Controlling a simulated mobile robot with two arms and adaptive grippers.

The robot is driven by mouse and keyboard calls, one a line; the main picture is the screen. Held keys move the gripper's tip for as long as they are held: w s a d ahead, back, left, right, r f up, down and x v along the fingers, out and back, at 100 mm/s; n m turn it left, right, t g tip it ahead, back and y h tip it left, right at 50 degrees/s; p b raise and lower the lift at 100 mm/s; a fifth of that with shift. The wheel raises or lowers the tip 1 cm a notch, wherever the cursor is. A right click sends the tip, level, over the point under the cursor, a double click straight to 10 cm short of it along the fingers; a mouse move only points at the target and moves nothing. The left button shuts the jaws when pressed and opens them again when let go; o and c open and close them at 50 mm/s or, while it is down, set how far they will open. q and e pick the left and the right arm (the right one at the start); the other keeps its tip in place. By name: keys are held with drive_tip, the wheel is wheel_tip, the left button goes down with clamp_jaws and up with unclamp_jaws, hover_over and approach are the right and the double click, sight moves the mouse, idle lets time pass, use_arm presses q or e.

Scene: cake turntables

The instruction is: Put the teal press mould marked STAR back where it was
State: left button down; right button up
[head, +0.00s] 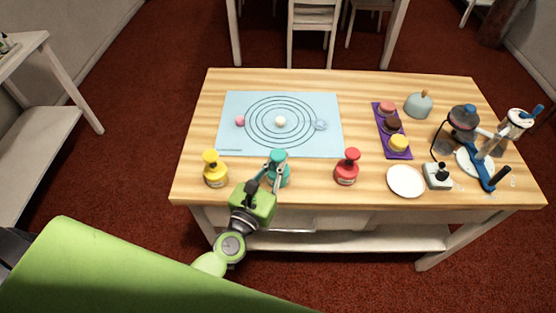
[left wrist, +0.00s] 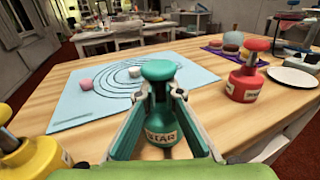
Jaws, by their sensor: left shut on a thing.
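The teal press mould marked STAR (head: 284,178) is at the front of the wooden table, between the yellow press mould (head: 215,174) and the red press mould (head: 347,170). My left gripper (head: 270,174) is shut on it from the front. In the left wrist view the teal mould (left wrist: 160,73) is upright between the two fingers, with its STAR label facing me. I cannot tell whether its base touches the table. The yellow (left wrist: 28,158) and red (left wrist: 247,80) moulds stand on either side. My right gripper is not in view.
A light blue mat (head: 237,106) with dark rings lies behind the moulds, bearing a pink, a white and a bluish piece. A purple tray (head: 380,112) of cakes, a white plate (head: 406,181), a grey dome (head: 418,104) and tall apparatus (head: 462,122) stand at right.

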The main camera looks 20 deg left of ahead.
use_arm(q)
drive_tip(key=shift+f, duration=0.15)
drive_tip(key=c, duration=2.2)
unclamp_jaws()
drive_tip(key=s+b, duration=0.1)
drive_tip(key=s, duration=0.3)
drive_tip(key=s+a+b, duration=0.1)
drive_tip(key=s+b, duration=0.1)
drive_tip(key=s, duration=0.2)
drive_tip(key=s+b, duration=0.1)
drive_tip(key=s, duration=0.3)
drive_tip(key=shift+a, duration=0.2)
